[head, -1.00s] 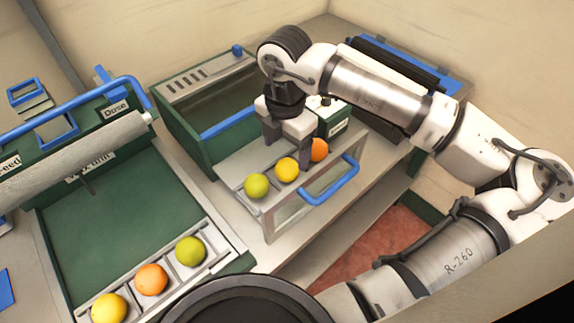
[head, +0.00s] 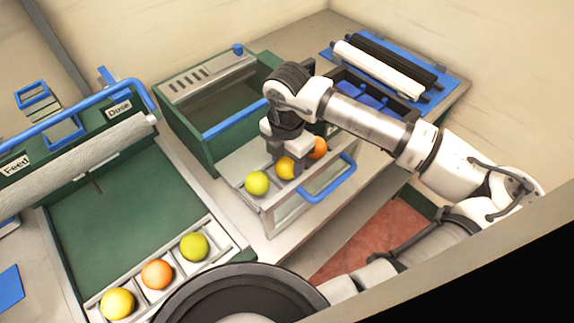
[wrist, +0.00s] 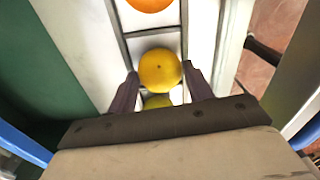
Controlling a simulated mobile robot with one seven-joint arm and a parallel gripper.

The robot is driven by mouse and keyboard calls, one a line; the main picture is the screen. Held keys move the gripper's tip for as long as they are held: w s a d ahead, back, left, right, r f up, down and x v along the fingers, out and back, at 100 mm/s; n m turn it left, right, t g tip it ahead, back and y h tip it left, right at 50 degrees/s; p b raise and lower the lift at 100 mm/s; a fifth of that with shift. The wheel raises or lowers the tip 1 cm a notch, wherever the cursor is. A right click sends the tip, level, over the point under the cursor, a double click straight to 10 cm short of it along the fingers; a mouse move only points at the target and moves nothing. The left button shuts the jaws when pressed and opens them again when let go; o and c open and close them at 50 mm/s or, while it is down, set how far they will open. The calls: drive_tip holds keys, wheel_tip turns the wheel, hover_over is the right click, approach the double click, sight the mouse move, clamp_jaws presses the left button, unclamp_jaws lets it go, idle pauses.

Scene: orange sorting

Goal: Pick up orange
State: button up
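In the head view, a rack (head: 232,178) at the front of the green box holds three fruits in a row. They are a yellow-green one (head: 257,184), a yellow-orange one (head: 285,169) in the middle and an orange one (head: 317,148). My gripper (head: 288,170) is down over the middle fruit. In the wrist view my open gripper (wrist: 161,88) has one finger on each side of the yellow-orange fruit (wrist: 160,69), with small gaps visible. The orange fruit (wrist: 150,4) is cut off at the top edge, and the yellow-green fruit (wrist: 157,101) shows partly behind the middle one.
A second rack at lower left holds a yellow (head: 118,304), an orange (head: 158,274) and a green fruit (head: 194,247). A blue handle (head: 328,183) juts out before the near rack. The green box (head: 190,135) stands behind it. A blue tray with rollers (head: 385,68) lies at the back.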

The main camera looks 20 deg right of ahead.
drive_tip(key=c, duration=0.4)
drive_tip(key=shift+r, duration=0.1)
drive_tip(key=shift+c, duration=0.2)
